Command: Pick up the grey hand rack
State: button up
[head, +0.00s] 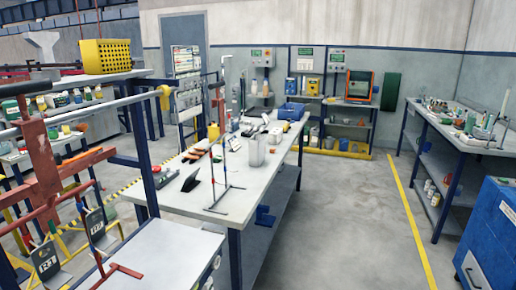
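A thin, upright rack-like frame with grey parts and red and blue sections (224,150) stands on the near part of the long central workbench (190,203). It looks like the grey hand rack, but its thin bars are hard to make out and I cannot be sure. Its flat feet rest on the bench top, and its upper end rises well above the bench. My gripper is not in view, and nothing is seen touching the frame.
A grey cylindrical container (257,150) stands right of the frame, and a small black stand (191,180) lies left. A blue bin (291,111) is farther back. Open floor (340,215) lies right of the bench; a blue cabinet (490,235) stands at lower right.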

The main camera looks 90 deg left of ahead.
aim_at(212, 86)
jog(key=u, duration=2.35)
jog(key=i, duration=2.85)
jog(key=u, duration=1.5)
